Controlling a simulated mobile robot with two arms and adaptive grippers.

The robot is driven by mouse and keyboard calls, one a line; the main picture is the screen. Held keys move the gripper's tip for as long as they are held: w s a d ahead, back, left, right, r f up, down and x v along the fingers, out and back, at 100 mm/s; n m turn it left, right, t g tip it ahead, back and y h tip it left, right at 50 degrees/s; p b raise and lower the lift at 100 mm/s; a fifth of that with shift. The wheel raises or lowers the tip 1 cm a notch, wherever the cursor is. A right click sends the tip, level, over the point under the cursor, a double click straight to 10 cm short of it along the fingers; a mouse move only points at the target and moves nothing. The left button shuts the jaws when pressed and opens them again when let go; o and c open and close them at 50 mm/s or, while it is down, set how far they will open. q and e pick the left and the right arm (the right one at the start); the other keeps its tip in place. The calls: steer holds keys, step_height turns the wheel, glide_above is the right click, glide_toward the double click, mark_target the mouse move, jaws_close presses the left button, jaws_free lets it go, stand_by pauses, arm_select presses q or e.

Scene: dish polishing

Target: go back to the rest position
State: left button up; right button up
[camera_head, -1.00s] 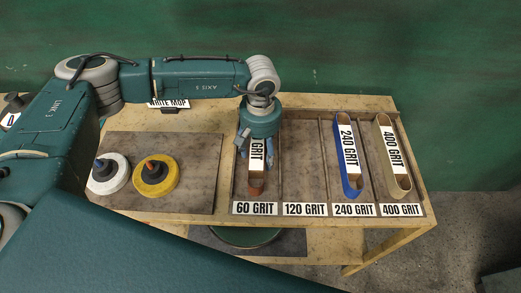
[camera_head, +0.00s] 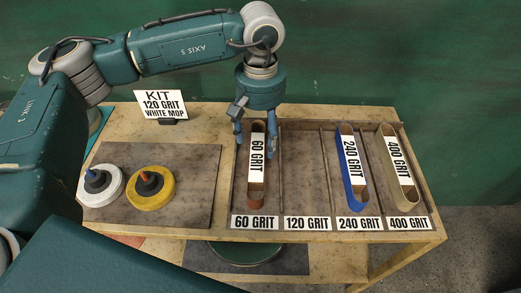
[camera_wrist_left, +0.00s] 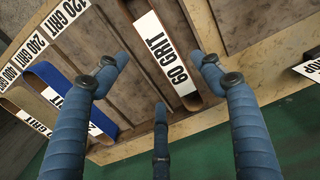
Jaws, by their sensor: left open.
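My left gripper (camera_head: 256,140) is open above the far end of the 60 GRIT compartment in the head view. In the left wrist view its fingers (camera_wrist_left: 160,95) are spread and hold nothing. The 60 grit belt (camera_head: 256,190), brown with a white label, lies in its compartment below the fingers. It also shows in the left wrist view (camera_wrist_left: 166,60), apart from the fingers. My right gripper is not in view.
The wooden rack (camera_head: 305,195) has an empty 120 GRIT slot, a blue 240 grit belt (camera_head: 351,180) and a tan 400 grit belt (camera_head: 404,190). A white mop (camera_head: 98,193) and yellow mop (camera_head: 165,196) lie on a dark mat (camera_head: 195,205). A kit sign (camera_head: 163,103) stands behind.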

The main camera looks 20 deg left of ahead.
arm_select(q)
steer(key=shift+r, duration=0.5)
